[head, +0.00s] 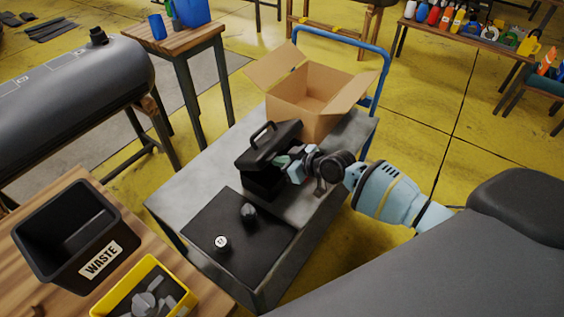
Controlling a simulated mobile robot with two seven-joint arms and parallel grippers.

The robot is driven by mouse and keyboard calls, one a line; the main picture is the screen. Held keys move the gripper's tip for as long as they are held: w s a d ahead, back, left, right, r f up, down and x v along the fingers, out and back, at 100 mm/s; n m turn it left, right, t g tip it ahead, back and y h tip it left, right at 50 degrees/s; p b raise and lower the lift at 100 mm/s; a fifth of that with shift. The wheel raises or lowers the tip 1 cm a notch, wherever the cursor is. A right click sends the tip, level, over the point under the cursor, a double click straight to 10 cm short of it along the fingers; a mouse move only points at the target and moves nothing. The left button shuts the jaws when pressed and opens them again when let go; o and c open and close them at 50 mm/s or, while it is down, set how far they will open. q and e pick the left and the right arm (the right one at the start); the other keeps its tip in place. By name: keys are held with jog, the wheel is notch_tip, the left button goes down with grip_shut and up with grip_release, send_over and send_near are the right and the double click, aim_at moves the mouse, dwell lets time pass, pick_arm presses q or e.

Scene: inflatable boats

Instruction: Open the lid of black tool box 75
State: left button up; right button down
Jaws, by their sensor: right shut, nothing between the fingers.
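The black tool box (262,180) stands on the grey cart, near its middle. Its black lid (275,143), with a handle on top, looks tilted up on the side facing my arm, with a gap below it. My right gripper (287,163) comes in from the right and is at this gap, under the lid's edge. It is shut with nothing held. The fingertips are partly hidden against the box, so I cannot tell exactly where they touch. My left gripper is not in view.
The grey cart (185,193) also carries an open cardboard box (305,98) behind the tool box and a black mat (262,240) with two small round items in front. A wooden table with a black waste bin (45,235) and yellow bin (150,265) is at lower left.

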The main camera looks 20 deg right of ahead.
aim_at(262, 152)
jog(key=shift+w+a+r, duration=0.25)
jog(key=shift+w+r, duration=0.15)
jog(key=shift+r, duration=0.1)
jog(key=shift+w+a+r, duration=0.2)
jog(key=shift+w+r, duration=0.15)
jog(key=shift+r, duration=0.15)
jog(key=shift+w+a+r, duration=0.3)
jog(key=shift+w+r, duration=0.15)
jog(key=shift+w, duration=0.05)
jog(key=shift+w+a+r, duration=0.3)
jog(key=shift+w+r, duration=0.1)
jog(key=shift+w, duration=0.1)
jog(key=shift+w+a, duration=0.1)
jog(key=shift+w+a+r, duration=0.3)
jog(key=shift+w, duration=0.25)
jog(key=shift+w+a+r, duration=0.3)
jog(key=shift+w, duration=0.25)
